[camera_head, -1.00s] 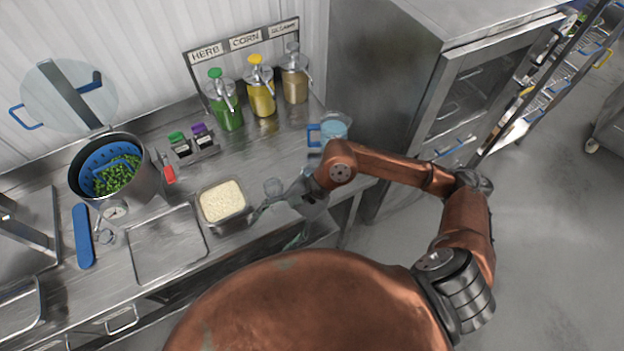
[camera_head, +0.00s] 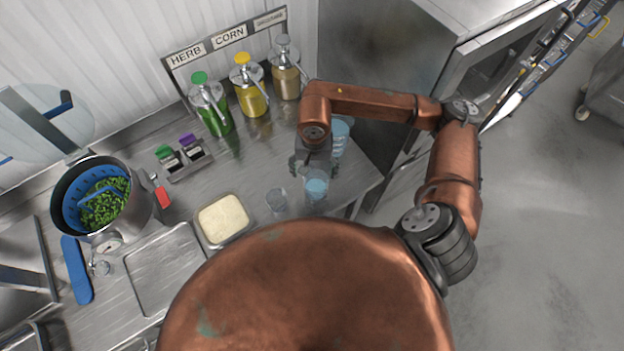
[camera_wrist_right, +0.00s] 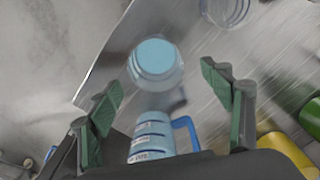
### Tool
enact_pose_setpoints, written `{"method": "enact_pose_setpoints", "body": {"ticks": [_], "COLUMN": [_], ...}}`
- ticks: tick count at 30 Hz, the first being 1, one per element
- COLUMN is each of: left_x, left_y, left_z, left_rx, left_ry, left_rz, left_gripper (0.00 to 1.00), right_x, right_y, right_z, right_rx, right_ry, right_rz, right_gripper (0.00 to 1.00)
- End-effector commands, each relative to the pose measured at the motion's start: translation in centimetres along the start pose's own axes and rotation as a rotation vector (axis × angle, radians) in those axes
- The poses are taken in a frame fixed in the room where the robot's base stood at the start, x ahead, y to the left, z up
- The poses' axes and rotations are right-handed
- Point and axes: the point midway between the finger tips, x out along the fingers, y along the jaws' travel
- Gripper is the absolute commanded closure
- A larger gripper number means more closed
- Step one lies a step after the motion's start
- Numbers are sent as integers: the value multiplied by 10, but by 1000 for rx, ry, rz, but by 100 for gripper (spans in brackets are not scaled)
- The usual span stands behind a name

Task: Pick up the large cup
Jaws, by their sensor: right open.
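A clear cup with light blue inside, which looks like the large cup (camera_head: 316,190), stands near the counter's front edge in the head view. It also shows in the right wrist view (camera_wrist_right: 156,62), ahead of and between the fingertips. A smaller clear cup (camera_head: 276,201) stands to its left, and is partly cut off in the right wrist view (camera_wrist_right: 230,8). My right gripper (camera_head: 314,171) is open and empty, pointing down just behind the blue cup; its green-padded fingers (camera_wrist_right: 162,82) are spread wide. My left gripper is out of view.
A pitcher with a blue handle (camera_wrist_right: 185,128) stands close beneath the right gripper; my arm partly covers it in the head view (camera_head: 340,135). A rice pan (camera_head: 222,219) is left of the cups. Dispenser bottles (camera_head: 250,90) stand at the back.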

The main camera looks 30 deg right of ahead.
Motion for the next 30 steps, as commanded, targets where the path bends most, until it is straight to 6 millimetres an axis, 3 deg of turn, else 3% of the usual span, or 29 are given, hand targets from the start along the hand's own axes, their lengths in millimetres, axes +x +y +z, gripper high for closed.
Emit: {"method": "enact_pose_setpoints", "body": {"ticks": [6, 9, 15, 21, 24, 30], "left_x": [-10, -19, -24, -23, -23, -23], "left_y": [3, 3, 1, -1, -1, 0], "left_z": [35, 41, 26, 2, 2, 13], "left_rx": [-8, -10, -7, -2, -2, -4], "left_ry": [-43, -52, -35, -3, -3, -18], "left_rz": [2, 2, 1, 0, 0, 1], "left_gripper": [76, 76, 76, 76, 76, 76], "right_x": [22, 36, 62, 67, 67, 67], "right_y": [6, 8, 7, 6, 5, 5], "right_z": [0, 0, -2, -3, -2, -2], "right_rx": [13, 14, 12, 9, 9, 8], "right_ry": [-4, -6, -3, 0, -1, -1], "right_rz": [1, 2, 0, -2, -1, -1], "right_gripper": [27, 27, 27, 27, 28, 42]}}
